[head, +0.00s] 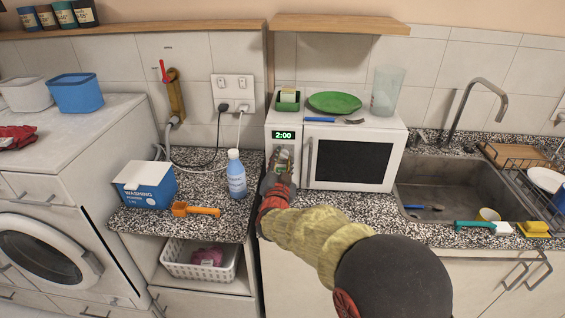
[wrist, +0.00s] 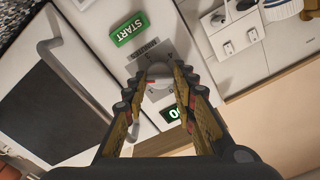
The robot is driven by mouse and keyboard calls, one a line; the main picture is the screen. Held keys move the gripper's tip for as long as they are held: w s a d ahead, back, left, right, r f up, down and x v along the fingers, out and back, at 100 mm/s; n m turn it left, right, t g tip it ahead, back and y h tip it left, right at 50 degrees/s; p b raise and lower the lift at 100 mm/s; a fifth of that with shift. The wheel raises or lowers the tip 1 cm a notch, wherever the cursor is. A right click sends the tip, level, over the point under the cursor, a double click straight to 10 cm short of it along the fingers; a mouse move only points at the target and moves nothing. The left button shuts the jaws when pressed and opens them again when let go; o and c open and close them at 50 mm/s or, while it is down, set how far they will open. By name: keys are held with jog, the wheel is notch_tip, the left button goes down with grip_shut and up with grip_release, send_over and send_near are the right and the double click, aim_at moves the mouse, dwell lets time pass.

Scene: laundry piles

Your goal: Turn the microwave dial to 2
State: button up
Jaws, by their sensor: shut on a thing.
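The white microwave (head: 396,128) stands on the speckled counter, its door shut and its dark window facing me. Its green display (head: 284,135) reads 2:00 in the head view; the display (wrist: 176,114) is partly hidden in the wrist view. My gripper (wrist: 160,75) is shut on the round grey dial (wrist: 158,88), one finger on each side. A red mark shows at the dial's edge; its exact setting is hard to read. A green START button (wrist: 130,30) sits beside the dial. In the head view my gripper (head: 279,165) hides the dial.
The door handle (head: 310,160) is just right of my gripper. A green plate (head: 334,102), a glass (head: 386,90) and a fork lie or stand on top of the microwave. A blue bottle (head: 236,176) and an orange tool (head: 195,210) are on the counter at left.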

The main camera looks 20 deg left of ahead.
jog(key=shift+f, duration=0.2)
jog(key=o, duration=1.1)
jog(key=shift+r, duration=0.1)
jog(key=shift+o, duration=0.3)
jog(key=v, duration=1.2)
